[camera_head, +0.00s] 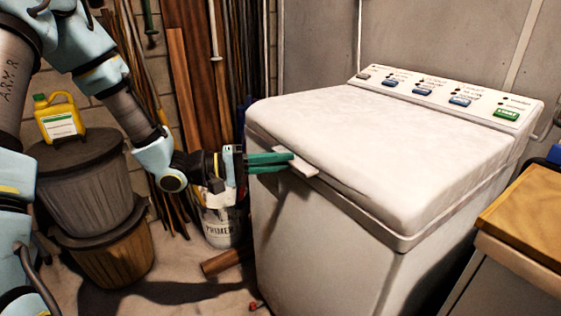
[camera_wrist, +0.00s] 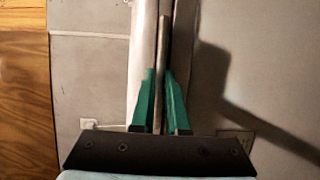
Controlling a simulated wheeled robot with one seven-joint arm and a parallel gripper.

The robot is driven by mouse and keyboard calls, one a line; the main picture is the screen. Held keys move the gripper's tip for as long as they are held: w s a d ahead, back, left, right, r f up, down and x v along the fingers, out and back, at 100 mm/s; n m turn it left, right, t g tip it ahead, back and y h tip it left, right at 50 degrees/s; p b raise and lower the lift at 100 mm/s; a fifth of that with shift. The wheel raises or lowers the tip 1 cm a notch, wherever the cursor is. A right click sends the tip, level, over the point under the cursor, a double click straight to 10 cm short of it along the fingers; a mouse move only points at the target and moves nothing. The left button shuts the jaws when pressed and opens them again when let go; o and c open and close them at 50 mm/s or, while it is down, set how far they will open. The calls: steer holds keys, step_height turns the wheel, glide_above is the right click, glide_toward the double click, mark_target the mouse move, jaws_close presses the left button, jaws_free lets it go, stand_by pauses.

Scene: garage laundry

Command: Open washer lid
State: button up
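The white top-loading washer (camera_head: 320,245) stands in the middle of the head view. Its lid (camera_head: 385,140) lies flat and closed on the body. A small pale handle (camera_head: 299,167) juts from the lid's front left edge. My gripper (camera_head: 290,163) comes in from the left, level with that handle. Its two green fingers (camera_wrist: 160,85) are close together, one on each side of the handle, which shows as a thin grey strip in the wrist view (camera_wrist: 164,35). The fingers look closed on it; the exact contact is hard to see.
The control panel (camera_head: 440,98) rises along the washer's back edge. A wooden-topped cabinet (camera_head: 520,220) stands close at the right. Lidded bins (camera_head: 90,190) with a yellow jug (camera_head: 60,118) and a primer bucket (camera_head: 225,225) stand left. The space above the lid looks clear.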

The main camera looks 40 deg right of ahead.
jaws_close()
stand_by(0.8)
